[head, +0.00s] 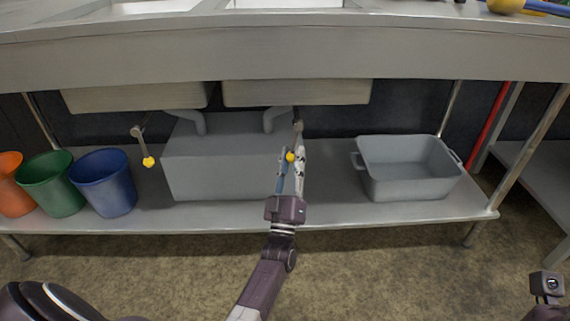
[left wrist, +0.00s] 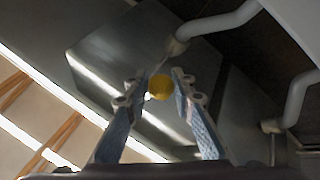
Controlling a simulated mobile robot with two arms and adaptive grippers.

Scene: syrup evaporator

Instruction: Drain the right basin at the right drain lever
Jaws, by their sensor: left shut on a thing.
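The underside of the right basin (head: 330,92) hangs below the counter. The right drain lever (head: 298,128) hangs at an angle near its bottom edge and ends in a yellow knob (head: 290,157). My left gripper (head: 291,160) reaches up from below and is shut on this knob. In the left wrist view the yellow knob (left wrist: 159,87) sits between the fingertips of my left gripper (left wrist: 165,88). The lever's upper end is partly hard to make out. My right gripper's fingers are not in view; only part of my right arm shows at the lower right.
The left basin (head: 135,97) has its own lever with a yellow knob (head: 148,162). A grey box (head: 220,165) with pipes stands on the lower shelf. A grey tub (head: 410,170) is at right; green (head: 52,185), blue (head: 103,183) and orange (head: 12,187) bins are at left.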

